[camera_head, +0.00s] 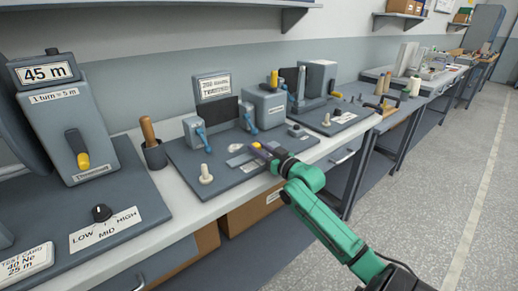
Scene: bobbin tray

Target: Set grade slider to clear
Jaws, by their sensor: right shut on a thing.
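My right gripper (262,151), on a green arm from the lower right, is low over the front right part of the grey panel (217,178). It is shut on a small part there, mostly hidden by the fingers. A pale strip (240,160) lies on the panel just left of the fingertips. I cannot read a grade label or a "clear" mark, so the slider's setting cannot be told. My left gripper is not in view.
A cream peg (206,174) stands left of the gripper. A sign (213,86) and grey blocks with blue levers stand behind. A wooden-handled tool in a dark cup (154,154) and a LOW/MID/HIGH knob (102,212) are further left. The floor (440,190) at right is clear.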

